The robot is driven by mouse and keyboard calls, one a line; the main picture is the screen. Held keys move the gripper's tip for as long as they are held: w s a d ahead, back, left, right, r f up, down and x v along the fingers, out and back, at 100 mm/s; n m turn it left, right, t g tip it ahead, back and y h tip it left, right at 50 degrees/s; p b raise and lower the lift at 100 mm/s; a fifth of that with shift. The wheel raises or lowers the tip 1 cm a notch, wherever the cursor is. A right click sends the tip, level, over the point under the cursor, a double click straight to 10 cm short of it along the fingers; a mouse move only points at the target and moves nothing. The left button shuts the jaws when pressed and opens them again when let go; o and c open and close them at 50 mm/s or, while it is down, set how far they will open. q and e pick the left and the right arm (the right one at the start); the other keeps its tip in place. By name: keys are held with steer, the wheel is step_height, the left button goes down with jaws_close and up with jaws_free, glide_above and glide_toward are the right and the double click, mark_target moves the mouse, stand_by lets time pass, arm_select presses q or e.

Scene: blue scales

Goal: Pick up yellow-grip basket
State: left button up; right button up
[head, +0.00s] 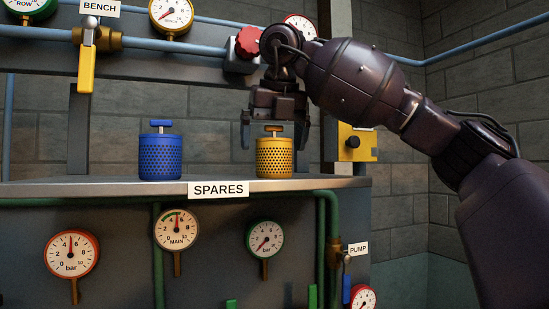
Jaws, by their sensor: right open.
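In the head view a yellow perforated basket (274,159) with a yellow grip on top stands upright on the grey shelf (110,189), to the right of the middle. My right gripper (274,134) is above it, pointing down and open, with its fingers to either side of the grip. I cannot tell whether the fingers touch it. A blue perforated basket (160,157) with a blue grip stands on the same shelf to the left. My left gripper is not in view.
A "SPARES" label (218,190) is on the shelf's front edge. Behind are pipes, a red knob (249,41) and a yellow-handled valve (87,66). A yellow box (357,143) is on the right. Several gauges are below the shelf. The shelf between the baskets is clear.

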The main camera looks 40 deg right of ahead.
steer(key=c, duration=1)
steer(key=shift+c, duration=0.2)
steer(key=shift+r, duration=0.1)
